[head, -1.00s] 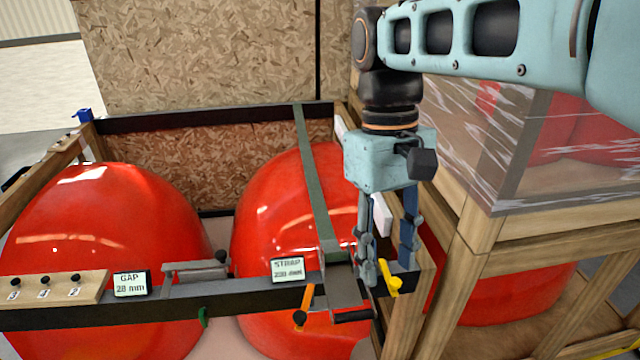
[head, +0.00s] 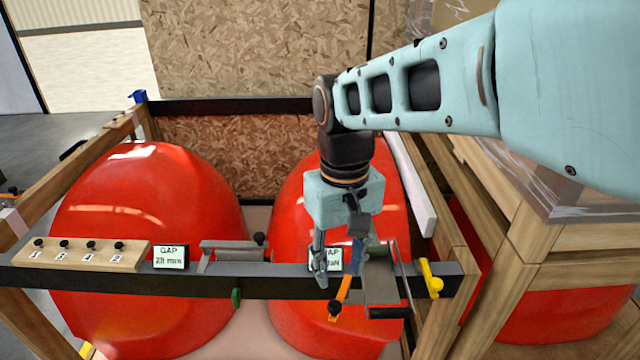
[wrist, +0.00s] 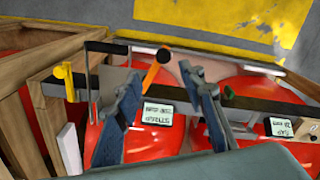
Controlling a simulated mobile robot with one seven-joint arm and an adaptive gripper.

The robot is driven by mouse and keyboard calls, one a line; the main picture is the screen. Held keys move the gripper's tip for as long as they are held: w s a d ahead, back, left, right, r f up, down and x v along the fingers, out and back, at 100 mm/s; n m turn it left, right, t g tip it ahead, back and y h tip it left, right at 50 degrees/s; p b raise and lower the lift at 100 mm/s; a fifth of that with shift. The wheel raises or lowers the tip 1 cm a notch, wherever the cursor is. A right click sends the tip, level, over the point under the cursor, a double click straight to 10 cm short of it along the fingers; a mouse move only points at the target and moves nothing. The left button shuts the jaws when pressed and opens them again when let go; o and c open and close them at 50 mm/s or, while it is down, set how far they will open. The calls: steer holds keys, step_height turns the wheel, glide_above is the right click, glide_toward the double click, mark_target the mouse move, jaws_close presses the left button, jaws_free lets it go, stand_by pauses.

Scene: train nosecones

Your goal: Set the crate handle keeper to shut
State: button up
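No part is labelled as the handle keeper, so I cannot tell for certain which piece it is. An orange lever (head: 343,291) with a dark knob stands tilted at the front of the dark crossbar; it also shows in the wrist view (wrist: 154,70). A yellow lever (head: 430,278) sits at the bar's right end, also in the wrist view (wrist: 66,82). Between them is a grey ratchet frame with a black handle grip (head: 391,313). My gripper (head: 338,270) is open and empty, above the orange lever's side of the bar, partly covering the strap display (head: 328,259).
The crossbar (head: 290,284) also carries a gap display (head: 171,257), a grey clamp (head: 232,250), a green tab (head: 236,298) and a wooden peg board (head: 85,253). Red domes (head: 140,210) fill the crate behind. A wooden post and wrapped crate (head: 560,245) stand close on the right.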

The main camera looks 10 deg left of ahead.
mark_target(334, 305)
steer(key=f, duration=0.9)
steer(key=shift+s+a+f, duration=0.1)
steer(key=shift+s+a, duration=0.05)
steer(key=shift+a, duration=0.1)
jaws_close()
